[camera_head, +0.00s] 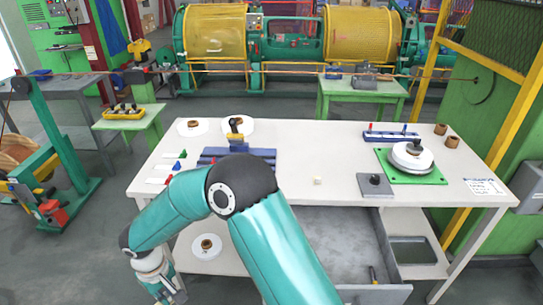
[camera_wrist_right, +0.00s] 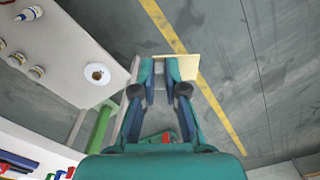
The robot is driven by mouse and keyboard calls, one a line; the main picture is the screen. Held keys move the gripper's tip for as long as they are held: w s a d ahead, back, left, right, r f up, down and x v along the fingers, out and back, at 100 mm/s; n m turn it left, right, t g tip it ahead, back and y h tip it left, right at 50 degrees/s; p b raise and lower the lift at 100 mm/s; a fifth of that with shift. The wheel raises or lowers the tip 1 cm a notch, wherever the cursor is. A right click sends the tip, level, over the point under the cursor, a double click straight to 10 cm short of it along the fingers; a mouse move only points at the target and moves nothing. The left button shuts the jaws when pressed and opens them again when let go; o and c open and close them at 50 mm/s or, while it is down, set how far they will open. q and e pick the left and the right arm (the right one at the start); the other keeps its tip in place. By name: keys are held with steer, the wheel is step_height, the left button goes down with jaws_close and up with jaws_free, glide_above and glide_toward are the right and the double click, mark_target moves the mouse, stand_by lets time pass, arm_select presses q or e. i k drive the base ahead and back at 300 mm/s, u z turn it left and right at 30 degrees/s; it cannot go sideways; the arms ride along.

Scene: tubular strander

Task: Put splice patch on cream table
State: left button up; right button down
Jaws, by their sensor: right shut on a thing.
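My right gripper (camera_head: 170,290) hangs low at the left front of the cream table, off its edge. In the right wrist view its fingers (camera_wrist_right: 160,72) are shut on a thin, flat, pale-yellow piece, which looks like the splice patch (camera_wrist_right: 184,67). The patch sticks out past one fingertip, above the grey floor. I cannot make the patch out in the head view. The cream table (camera_head: 300,150) stands in front of me, with a small cream block (camera_head: 317,181) near its middle. My left gripper is not in view.
A blue fixture (camera_head: 238,155) and white discs stand at the table's left. A green plate with a white spool (camera_head: 412,157), a grey block (camera_head: 375,185) and a blue rack (camera_head: 390,137) stand at the right. An open grey drawer (camera_head: 335,245) juts out below. The table's middle is mostly clear.

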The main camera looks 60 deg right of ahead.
mark_target(331, 164)
steer(key=z, duration=0.15)
steer(key=k, duration=0.8)
steer(key=z, duration=0.85)
steer(key=i, duration=0.75)
steer(key=z, duration=0.05)
